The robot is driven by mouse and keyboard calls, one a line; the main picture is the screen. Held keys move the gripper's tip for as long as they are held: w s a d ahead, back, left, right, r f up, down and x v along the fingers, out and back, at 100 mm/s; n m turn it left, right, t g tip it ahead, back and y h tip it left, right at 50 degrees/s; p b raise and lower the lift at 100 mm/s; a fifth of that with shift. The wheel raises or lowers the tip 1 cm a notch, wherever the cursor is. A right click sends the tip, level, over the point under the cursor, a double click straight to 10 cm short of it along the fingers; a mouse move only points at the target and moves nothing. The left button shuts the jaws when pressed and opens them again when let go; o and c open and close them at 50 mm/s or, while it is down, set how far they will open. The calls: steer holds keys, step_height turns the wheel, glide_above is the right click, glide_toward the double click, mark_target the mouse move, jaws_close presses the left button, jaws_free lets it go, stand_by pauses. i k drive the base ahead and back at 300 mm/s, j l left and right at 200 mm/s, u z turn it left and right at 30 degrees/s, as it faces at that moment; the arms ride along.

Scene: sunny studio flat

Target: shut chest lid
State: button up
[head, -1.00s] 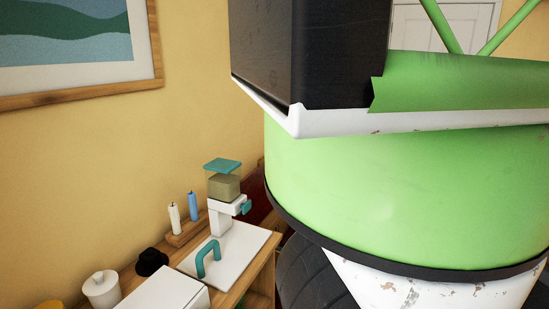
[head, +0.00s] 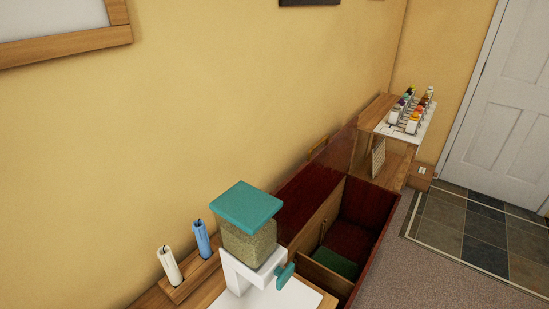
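The chest (head: 370,205) is a dark red box against the yellow wall, beyond the wooden counter. Its top is open and I can see into its dark inside. A dark red panel (head: 302,196) stands raised along the wall side and looks like its lid. A green thing (head: 335,262) lies inside, beside a wooden divider. The near part of the chest is hidden behind the dispenser and counter. My gripper is not in view.
A dispenser with a teal lid (head: 245,207) stands on the near counter, with two candles (head: 185,257) in a wooden holder to its left. A shelf with small bottles (head: 408,115) stands past the chest. Grey carpet (head: 420,270) is clear at right, near the tiled floor (head: 480,230) and white door (head: 505,120).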

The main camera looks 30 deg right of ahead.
mark_target(316, 181)
steer(key=z, duration=0.7)
